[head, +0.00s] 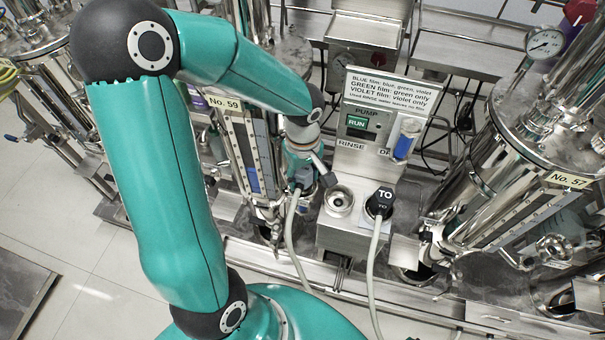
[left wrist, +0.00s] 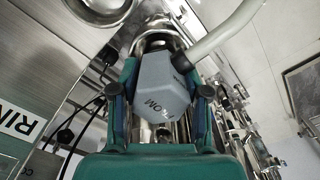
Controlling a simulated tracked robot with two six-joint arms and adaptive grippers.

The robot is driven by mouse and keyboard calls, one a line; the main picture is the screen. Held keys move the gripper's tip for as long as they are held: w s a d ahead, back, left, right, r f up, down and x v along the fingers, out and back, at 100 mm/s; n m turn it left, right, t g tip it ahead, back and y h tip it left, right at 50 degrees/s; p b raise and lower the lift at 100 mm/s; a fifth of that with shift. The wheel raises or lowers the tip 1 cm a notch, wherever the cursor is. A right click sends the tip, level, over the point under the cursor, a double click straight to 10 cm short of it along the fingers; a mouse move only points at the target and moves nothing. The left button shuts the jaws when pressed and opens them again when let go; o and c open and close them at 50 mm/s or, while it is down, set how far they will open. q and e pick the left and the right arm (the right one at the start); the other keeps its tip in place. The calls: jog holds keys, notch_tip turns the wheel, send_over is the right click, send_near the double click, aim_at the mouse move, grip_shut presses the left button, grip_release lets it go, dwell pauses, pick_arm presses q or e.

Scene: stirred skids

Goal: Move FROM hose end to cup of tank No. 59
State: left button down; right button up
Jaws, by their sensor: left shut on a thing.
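My left gripper (head: 302,182) is shut on the grey FROM hose end, left of the pump stand. In the left wrist view the FROM hose end (left wrist: 163,85) sits between the two fingers (left wrist: 160,95), its lettering facing the camera. A pale hose runs from it to the upper right. A round metal fitting (left wrist: 157,42) shows just beyond the hose end; I cannot tell whether they touch. Tank No. 59 (head: 242,150) stands left of the gripper, with its label (head: 224,103) near the top. Its cup is not clearly made out. My right gripper is not in view.
The pump stand has an open RINSE cup (head: 340,200). The black TO hose end (head: 380,201) stands in the cup beside it. Tank No. 57 (head: 510,170) is on the right. Pale hoses hang in front of the rail.

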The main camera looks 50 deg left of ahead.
pick_arm(q)
jog(key=shift+f, duration=0.1)
jog(key=shift+f+b, duration=0.4)
jog(key=shift+b, duration=0.2)
jog(key=shift+c, duration=2.4)
grip_release()
jog(key=shift+r, duration=0.1)
notch_tip(320, 180, up, 12)
jog(key=shift+f, duration=0.1)
notch_tip(320, 180, up, 13)
jog(key=p, duration=1.1)
